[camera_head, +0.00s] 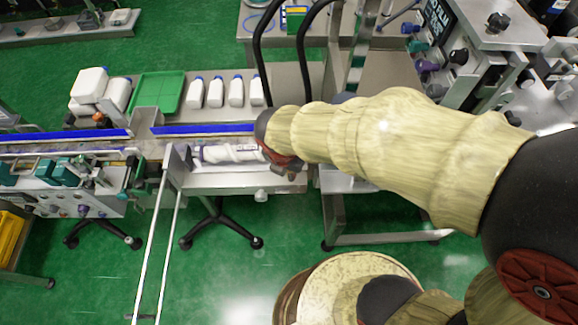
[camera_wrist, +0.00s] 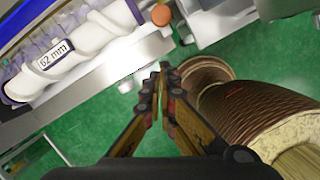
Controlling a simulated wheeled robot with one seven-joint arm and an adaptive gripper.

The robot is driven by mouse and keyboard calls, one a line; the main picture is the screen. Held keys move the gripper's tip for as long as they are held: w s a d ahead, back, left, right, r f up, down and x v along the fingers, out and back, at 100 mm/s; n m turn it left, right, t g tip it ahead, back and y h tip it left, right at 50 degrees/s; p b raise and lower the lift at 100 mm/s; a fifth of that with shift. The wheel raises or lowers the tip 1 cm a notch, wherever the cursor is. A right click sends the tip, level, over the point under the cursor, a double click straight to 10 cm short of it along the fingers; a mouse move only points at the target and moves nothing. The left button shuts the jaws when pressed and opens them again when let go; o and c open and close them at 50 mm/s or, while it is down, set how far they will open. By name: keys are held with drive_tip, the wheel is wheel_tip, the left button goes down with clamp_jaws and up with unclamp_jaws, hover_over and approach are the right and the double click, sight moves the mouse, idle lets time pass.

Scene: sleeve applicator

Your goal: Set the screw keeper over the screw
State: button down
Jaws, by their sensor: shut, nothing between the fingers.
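The screw, a white spiral roller, lies along the conveyor in the head view (camera_head: 232,153). It shows closer in the wrist view (camera_wrist: 75,58), with a label reading "62 mm". My gripper (camera_wrist: 162,72) is shut and empty. In the wrist view it points over the green floor, to the lower right of the screw and apart from it. In the head view my gripper (camera_head: 284,172) is by the right end of the screw, partly hidden by my wrist. I cannot tell which part is the screw keeper.
An orange round knob (camera_wrist: 161,14) sits near the screw's end. The conveyor's steel front edge (camera_wrist: 130,62) lies between gripper and screw. White bottles (camera_head: 216,91) and a green tray (camera_head: 157,92) stand behind the conveyor. Black hoses (camera_head: 304,60) hang near my wrist.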

drive_tip(key=shift+w+d+f+b, duration=0.1)
drive_tip(key=shift+w+d+f, duration=0.15)
drive_tip(key=shift+w, duration=0.35)
drive_tip(key=shift+w+d+f+b, duration=0.15)
drive_tip(key=shift+w+d, duration=0.25)
drive_tip(key=shift+w, duration=0.2)
drive_tip(key=shift+w+d+f+b, duration=0.1)
drive_tip(key=shift+w+d+f, duration=0.15)
drive_tip(key=shift+w, duration=0.35)
drive_tip(key=w+p, duration=0.2)
drive_tip(key=w, duration=0.2)
drive_tip(key=shift+w+d, duration=0.15)
drive_tip(key=shift+w, duration=0.1)
